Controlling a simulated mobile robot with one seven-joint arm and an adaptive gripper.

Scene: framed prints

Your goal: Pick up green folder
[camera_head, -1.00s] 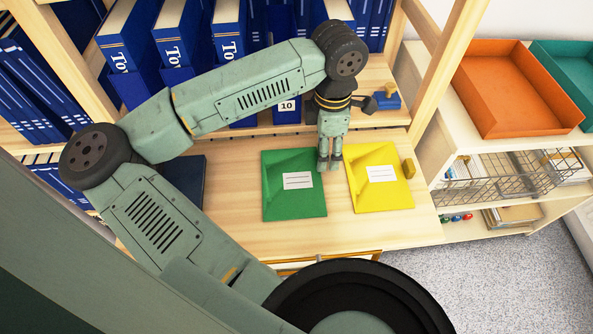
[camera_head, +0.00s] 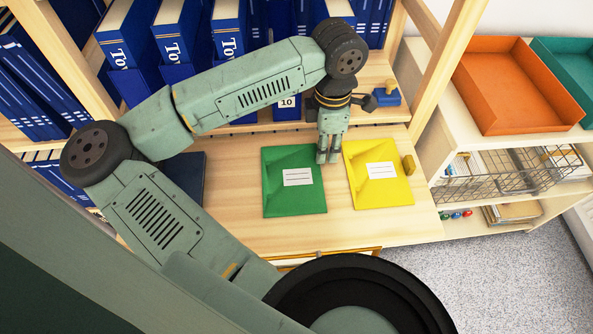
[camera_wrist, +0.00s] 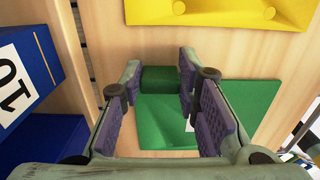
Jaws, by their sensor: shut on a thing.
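The green folder (camera_head: 285,198) lies on the wooden desk left of the yellow folder, with a white label on its face. My gripper (camera_head: 328,158) points down at the folder's upper right edge in the head view. In the wrist view, the green folder (camera_wrist: 225,92) extends behind and right of my fingers. My gripper (camera_wrist: 160,82) is shut on a dark green raised part of the folder between its pads. The fingers hide some of the folder, and I cannot tell whether it is clear of the desk.
The yellow folder (camera_head: 390,190) lies close on the right, with a small yellow block (camera_head: 409,165) beside it. Blue binders (camera_head: 180,45) stand on the shelf behind. An orange tray (camera_head: 510,90) and a wire basket (camera_head: 500,180) are at right. The desk's front strip is bare.

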